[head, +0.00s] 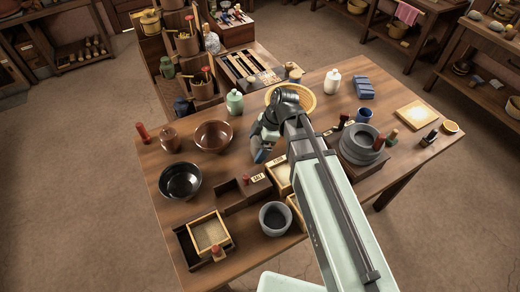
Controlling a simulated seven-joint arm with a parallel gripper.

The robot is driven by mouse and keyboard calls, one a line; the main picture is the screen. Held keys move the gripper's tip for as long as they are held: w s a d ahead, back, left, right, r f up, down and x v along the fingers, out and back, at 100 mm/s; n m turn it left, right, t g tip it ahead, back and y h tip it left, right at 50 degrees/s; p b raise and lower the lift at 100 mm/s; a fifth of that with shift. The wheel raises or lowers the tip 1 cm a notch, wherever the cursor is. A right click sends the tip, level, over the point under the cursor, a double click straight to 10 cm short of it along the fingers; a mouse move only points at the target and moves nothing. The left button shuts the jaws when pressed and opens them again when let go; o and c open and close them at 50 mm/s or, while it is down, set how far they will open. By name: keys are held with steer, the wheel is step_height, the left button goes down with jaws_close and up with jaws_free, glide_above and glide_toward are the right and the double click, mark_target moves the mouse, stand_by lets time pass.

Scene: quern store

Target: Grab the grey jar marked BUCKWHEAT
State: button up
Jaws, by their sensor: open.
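I cannot read the word BUCKWHEAT anywhere in the head view. A pale grey-green lidded jar (235,102) stands upright near the table's back left edge. A whitish lidded jar (332,82) stands at the back right. A grey open pot (275,218) stands near the front edge. I cannot tell which, if any, is the marked jar. My gripper (262,152) is over the middle of the table, to the right of the brown bowl and apart from these jars. It is open, and my arm partly hides it. I see nothing held in it.
A brown bowl (214,136), a black bowl (180,181) and a small brown jar (168,138) are on the left. Boxes labelled SALT (243,192) and FLOUR (280,172) lie centrally. A woven tray (304,100) is behind my arm; a grey quern (362,146) stands right.

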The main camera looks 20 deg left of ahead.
steer(key=c, duration=1.4)
steer(key=shift+r, duration=0.15)
